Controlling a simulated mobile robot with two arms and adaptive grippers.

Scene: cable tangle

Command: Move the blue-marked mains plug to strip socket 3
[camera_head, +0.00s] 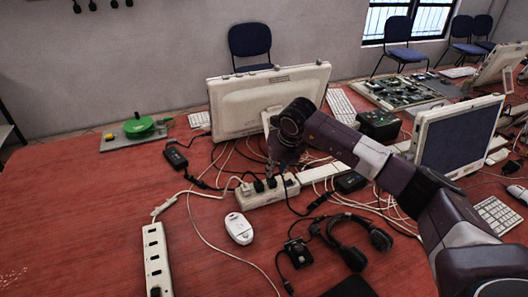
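A white power strip (268,195) lies mid-table with several black plugs (259,185) seated along it. A second white strip (157,262) lies at the lower left; several of its sockets look empty, and something dark sits at its near end. I cannot make out a blue mark on any plug. My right gripper (277,165) points down just behind and above the middle strip. Its fingers are small, dark and partly lost against the cables, so I cannot tell whether they are open or hold anything. My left gripper is out of view.
A white mouse (239,228), black headphones (350,240) and black adapters (175,157) lie around the strips among loose cables. A monitor (265,98) stands behind, another (458,138) at right. The red table (75,205) is clear at left.

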